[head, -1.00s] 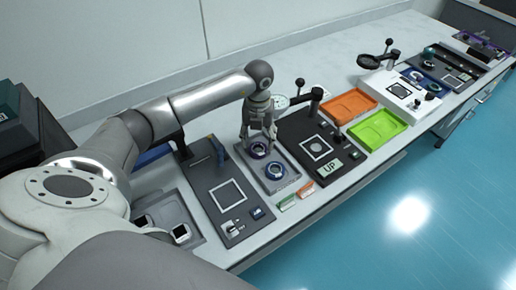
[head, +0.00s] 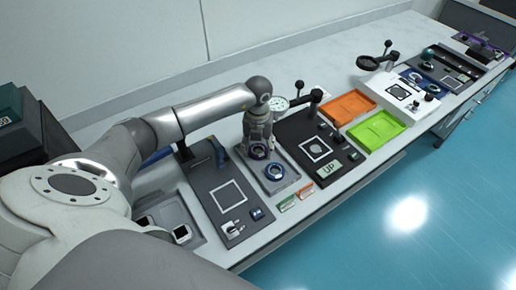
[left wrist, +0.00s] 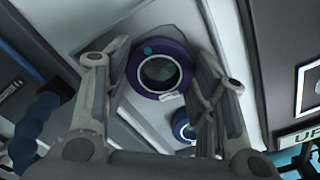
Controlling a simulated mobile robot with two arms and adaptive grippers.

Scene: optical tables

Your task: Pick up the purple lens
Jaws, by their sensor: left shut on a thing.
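The purple lens (head: 258,153) is a dark ring with a purple rim, at the back of a grey tray (head: 291,183). It also shows in the left wrist view (left wrist: 160,90), between the two fingers, with a teal dot and a small white label on its rim. My left gripper (head: 258,143) points down over this lens and is shut on it. I cannot tell whether the lens is clear of the tray. A blue-rimmed lens (head: 275,172) lies in front of it in the same tray, partly hidden by a finger in the wrist view. My right gripper is out of view.
A dark plate with a white square (head: 228,195) lies left of the tray. A black stand with a dial and an "UP" label (head: 328,169) is close on the right. Orange (head: 348,106) and green (head: 377,130) trays lie farther right. Small coloured labels line the front edge.

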